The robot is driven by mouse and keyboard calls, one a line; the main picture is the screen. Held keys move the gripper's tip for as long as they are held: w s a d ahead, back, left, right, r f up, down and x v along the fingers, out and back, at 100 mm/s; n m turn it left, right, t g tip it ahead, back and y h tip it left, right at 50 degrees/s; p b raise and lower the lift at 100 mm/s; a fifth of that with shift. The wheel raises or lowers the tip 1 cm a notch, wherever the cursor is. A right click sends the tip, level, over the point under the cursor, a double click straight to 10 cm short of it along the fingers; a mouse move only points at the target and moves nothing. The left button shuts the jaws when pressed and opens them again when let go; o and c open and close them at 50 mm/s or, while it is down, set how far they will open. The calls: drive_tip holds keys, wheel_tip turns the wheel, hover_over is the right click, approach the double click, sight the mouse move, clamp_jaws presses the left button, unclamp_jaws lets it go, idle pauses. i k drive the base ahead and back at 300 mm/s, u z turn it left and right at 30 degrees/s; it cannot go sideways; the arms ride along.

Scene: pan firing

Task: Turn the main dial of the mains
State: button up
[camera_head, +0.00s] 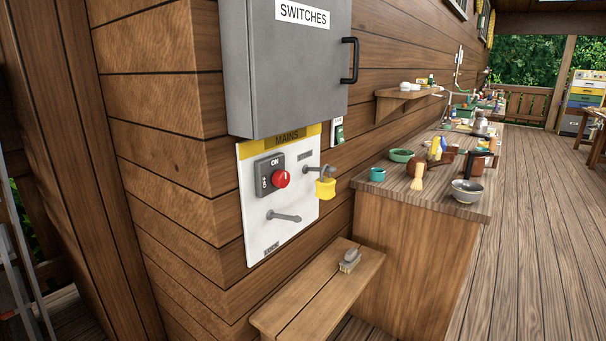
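The mains panel (257,228) is a white board with a yellow top strip marked MAINS, fixed to the wooden wall. Its main dial (281,179) is a round red knob on a dark grey plate (264,168) lettered ON and OFF. Which setting the dial stands at cannot be told for sure. A yellow padlock-like piece (325,187) hangs from a grey peg to the right of the dial. A grey peg or lever (285,217) sticks out below the dial. My gripper is not in view.
A grey SWITCHES cabinet (285,75) with a black handle juts out above the panel. A small wooden bench (310,300) with a brush (350,261) stands below. A wooden counter (395,200) with bowls and pots is at the right. The plank floor (530,240) is clear.

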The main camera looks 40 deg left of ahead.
sight(282, 179)
drive_tip(key=u, duration=0.25)
drive_tip(key=i, duration=0.7)
drive_tip(key=u, duration=0.75)
drive_tip(key=i, duration=0.4)
drive_tip(key=u, duration=0.3)
